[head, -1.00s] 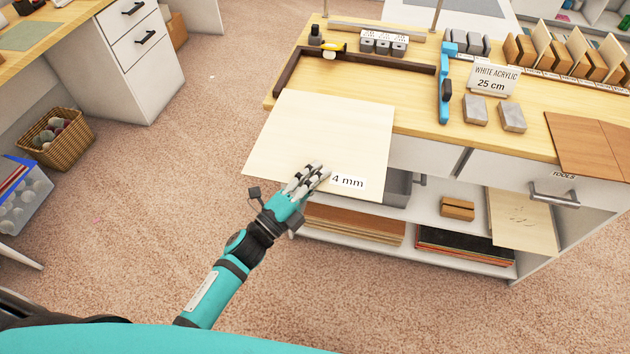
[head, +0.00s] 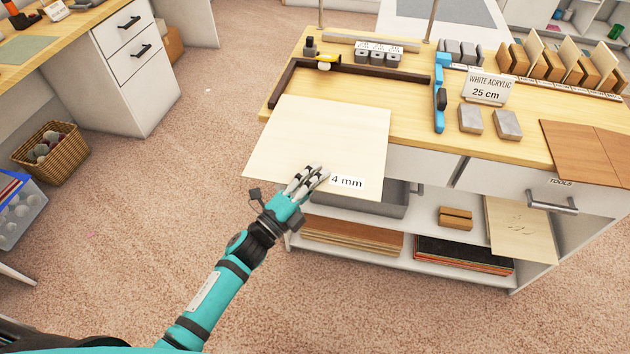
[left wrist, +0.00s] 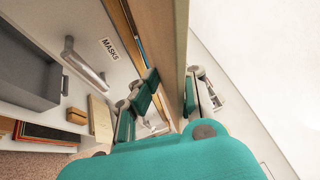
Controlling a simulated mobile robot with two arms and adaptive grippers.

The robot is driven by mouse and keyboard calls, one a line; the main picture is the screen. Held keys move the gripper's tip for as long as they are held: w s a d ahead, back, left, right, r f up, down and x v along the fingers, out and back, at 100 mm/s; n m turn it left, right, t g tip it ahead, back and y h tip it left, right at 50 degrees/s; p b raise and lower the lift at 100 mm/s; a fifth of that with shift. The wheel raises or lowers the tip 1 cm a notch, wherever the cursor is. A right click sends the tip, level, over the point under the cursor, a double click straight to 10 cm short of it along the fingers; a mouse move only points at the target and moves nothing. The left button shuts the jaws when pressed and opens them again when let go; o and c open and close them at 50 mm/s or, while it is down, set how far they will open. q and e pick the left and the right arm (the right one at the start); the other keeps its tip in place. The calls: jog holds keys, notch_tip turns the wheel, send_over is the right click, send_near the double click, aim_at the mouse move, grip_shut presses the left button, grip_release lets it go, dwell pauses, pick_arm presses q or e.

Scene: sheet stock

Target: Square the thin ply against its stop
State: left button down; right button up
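The thin ply (head: 325,140) is a pale sheet marked "4 mm" at its near right corner. Its far part lies over the bench and its near part overhangs the front edge. A dark brown L-shaped stop (head: 385,72) is on the bench top. Bare bench shows between its back rail and the ply's far edge; the ply's far left corner is close beside its left rail. My left gripper (head: 316,172) is at the ply's near edge. In the left wrist view its fingers (left wrist: 170,92) close on both faces of the sheet. My right gripper is out of view.
A blue clamp-like tool (head: 440,95) stands at the stop's right end. Grey blocks (head: 471,120) and a brown board (head: 588,152) lie further right.

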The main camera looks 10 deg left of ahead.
aim_at(330, 150)
pick_arm(q)
jog(key=shift+w+d+f+b, duration=0.1)
jog(key=shift+w+b, duration=0.55)
jog(key=shift+w, duration=0.9)
jog(key=shift+w+f+b, duration=0.1)
jog(key=shift+w+b, duration=0.5)
jog(key=shift+w, duration=0.95)
jog(key=shift+w+d+f+b, duration=0.1)
jog(key=shift+w+b, duration=1.2)
jog(key=shift+w, duration=1.25)
jog(key=shift+w+f+b, duration=0.1)
jog(key=shift+w+b, duration=0.75)
jog(key=shift+w, duration=0.65)
